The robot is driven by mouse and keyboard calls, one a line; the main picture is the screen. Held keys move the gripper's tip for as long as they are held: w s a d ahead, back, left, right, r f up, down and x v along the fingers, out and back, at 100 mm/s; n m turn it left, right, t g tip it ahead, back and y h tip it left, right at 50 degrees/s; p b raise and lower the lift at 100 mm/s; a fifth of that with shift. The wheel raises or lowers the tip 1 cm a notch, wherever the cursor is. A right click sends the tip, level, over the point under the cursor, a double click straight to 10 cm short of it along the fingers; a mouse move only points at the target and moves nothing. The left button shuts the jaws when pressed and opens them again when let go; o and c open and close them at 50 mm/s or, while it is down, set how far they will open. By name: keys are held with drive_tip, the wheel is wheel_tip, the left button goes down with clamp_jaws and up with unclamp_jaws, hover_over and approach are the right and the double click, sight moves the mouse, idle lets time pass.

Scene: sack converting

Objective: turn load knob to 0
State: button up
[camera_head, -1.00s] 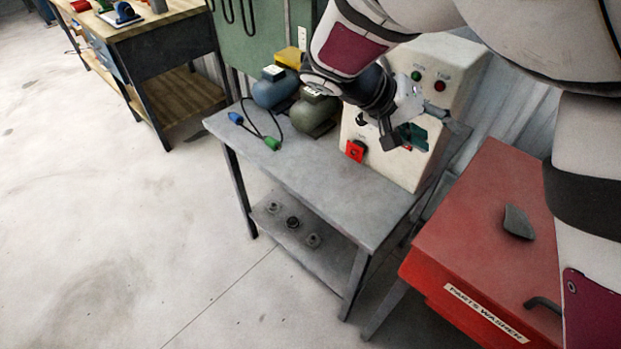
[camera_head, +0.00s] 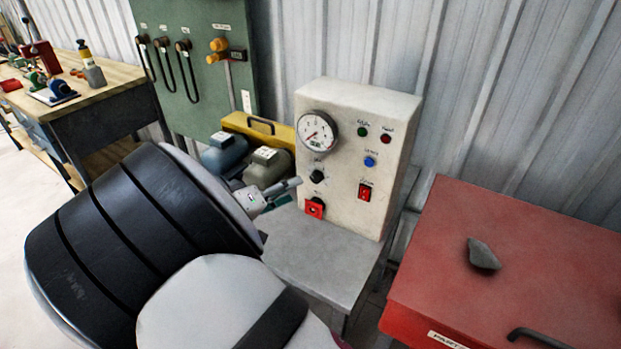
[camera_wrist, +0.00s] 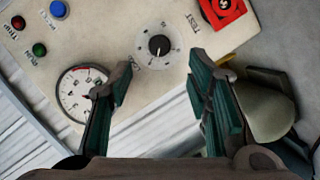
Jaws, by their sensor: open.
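The black round load knob (camera_head: 317,176) sits on the front of the cream panel box (camera_head: 345,150), below a round dial gauge (camera_head: 317,131). In the wrist view the knob (camera_wrist: 159,45) lies just beyond and between my fingertips, with tick marks and small digits around it. A small white mark shows on the knob, but I cannot tell which digit it points to. My gripper (camera_wrist: 160,75) is open and empty, its green-padded fingers spread wider than the knob. In the head view my gripper (camera_head: 285,190) is left of the knob, apart from it, partly hidden by my arm.
A red rotary switch (camera_head: 315,208) sits just below the knob. Two motors (camera_head: 265,168) stand left. A red parts washer (camera_head: 510,260) is at right.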

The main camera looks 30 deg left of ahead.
sight(314, 179)
drive_tip(key=x, duration=0.7)
drive_tip(key=shift+w+d, duration=0.1)
drive_tip(key=shift+w, duration=0.1)
clamp_jaws()
